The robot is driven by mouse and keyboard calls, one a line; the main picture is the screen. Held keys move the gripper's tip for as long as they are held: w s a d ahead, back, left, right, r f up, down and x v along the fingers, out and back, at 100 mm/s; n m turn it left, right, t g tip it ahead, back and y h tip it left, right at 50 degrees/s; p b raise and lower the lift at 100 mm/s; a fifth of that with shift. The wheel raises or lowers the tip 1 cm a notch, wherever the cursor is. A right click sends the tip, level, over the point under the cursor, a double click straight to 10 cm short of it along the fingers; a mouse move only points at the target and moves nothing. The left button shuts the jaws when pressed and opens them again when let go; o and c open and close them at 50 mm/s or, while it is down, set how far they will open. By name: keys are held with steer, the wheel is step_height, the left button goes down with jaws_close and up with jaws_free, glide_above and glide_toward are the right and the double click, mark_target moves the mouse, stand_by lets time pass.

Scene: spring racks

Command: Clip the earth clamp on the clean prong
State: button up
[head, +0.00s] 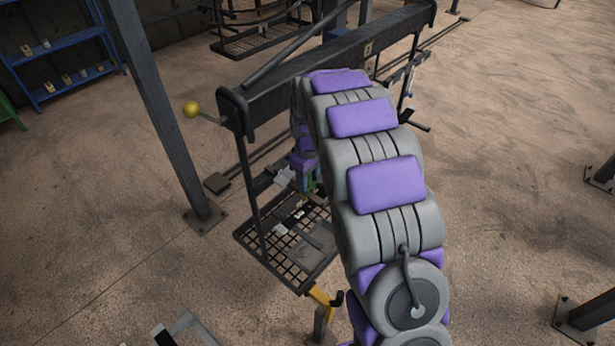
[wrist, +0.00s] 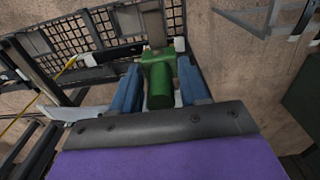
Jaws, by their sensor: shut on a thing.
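In the wrist view my gripper (wrist: 160,84) has its two blue fingers closed on either side of a green block-like body with a rounded end, which I take to be the earth clamp (wrist: 159,80). A brownish-grey bar (wrist: 153,24) runs away from the clamp's far end; I cannot tell whether they touch or whether it is a prong. In the head view my gripper (head: 303,178) is low beside the rack, mostly behind my own arm, with a bit of green showing. I cannot pick out the clean prong in either view.
A black beam (head: 345,62) with a yellow ball-ended lever (head: 191,109) stands over a mesh tray (head: 262,238) holding small pieces. A yellow bracket (head: 325,297) is at the tray's front. A grey post (head: 160,110) stands left. Open floor (head: 510,130) lies right.

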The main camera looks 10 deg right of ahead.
steer(key=shift+f, duration=0.2)
steer(key=o, duration=1.1)
step_height(320, 180, up, 17)
steer(key=b, duration=0.1)
steer(key=shift+s+b, duration=0.15)
steer(key=shift+b, duration=0.15)
steer(key=s+f+m+b, duration=0.2)
steer(key=s+f+b, duration=0.3)
steer(key=s, duration=0.8)
steer(key=s+f+m+g+b, duration=0.1)
steer(key=s+f+m+b, duration=0.2)
steer(key=s+f, duration=0.6)
steer(key=s+f+m+g+b, duration=0.1)
steer(key=s+f+b, duration=0.6)
steer(key=s, duration=1.2)
steer(key=shift+s+a+f+m, duration=0.15)
steer(key=shift+s+f+m, duration=0.15)
steer(key=shift+m, duration=0.4)
steer(key=shift+w, duration=0.1)
